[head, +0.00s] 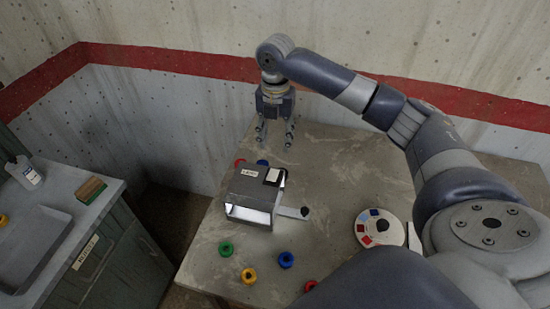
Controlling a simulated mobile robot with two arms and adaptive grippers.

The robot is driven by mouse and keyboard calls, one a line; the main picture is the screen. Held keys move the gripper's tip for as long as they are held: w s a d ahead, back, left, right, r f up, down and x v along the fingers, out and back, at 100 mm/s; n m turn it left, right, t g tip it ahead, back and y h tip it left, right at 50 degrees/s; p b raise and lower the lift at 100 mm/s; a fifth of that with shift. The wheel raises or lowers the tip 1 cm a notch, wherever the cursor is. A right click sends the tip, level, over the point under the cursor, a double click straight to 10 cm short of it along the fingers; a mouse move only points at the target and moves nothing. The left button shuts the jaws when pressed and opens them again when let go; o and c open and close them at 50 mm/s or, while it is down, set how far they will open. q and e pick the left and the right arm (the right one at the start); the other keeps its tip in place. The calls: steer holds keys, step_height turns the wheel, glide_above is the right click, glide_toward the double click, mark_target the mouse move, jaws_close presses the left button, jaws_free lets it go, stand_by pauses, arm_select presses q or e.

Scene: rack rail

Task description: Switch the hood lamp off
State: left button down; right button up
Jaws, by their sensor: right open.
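The hood lamp (246,188) is a grey box on the table, with a bright, lit opening on its near side. A small pale switch plate (273,176) with a dark surround sits at the right of its top. A short arm with a dark end (291,212) sticks out from its right side. My right gripper (275,140) is open and empty, pointing down behind the hood and apart from it. My left gripper is not in view.
The stone-like table (335,185) holds a round tray with coloured sections (379,228). Green (226,249), yellow (248,276), blue (286,259) and red (310,286) rings lie in front; others lie behind the hood. A sink counter (85,210) with a bottle (24,173) stands left.

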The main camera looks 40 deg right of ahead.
mark_target(275, 169)
step_height(275, 169, down, 9)
steer(key=p, duration=0.3)
steer(key=shift+s+a+f, duration=0.1)
steer(key=shift+f, duration=0.4)
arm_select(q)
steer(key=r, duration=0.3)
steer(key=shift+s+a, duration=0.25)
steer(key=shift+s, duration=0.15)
arm_select(e)
steer(key=shift+c, duration=0.5)
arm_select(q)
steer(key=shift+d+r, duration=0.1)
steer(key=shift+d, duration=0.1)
arm_select(e)
jaws_close()
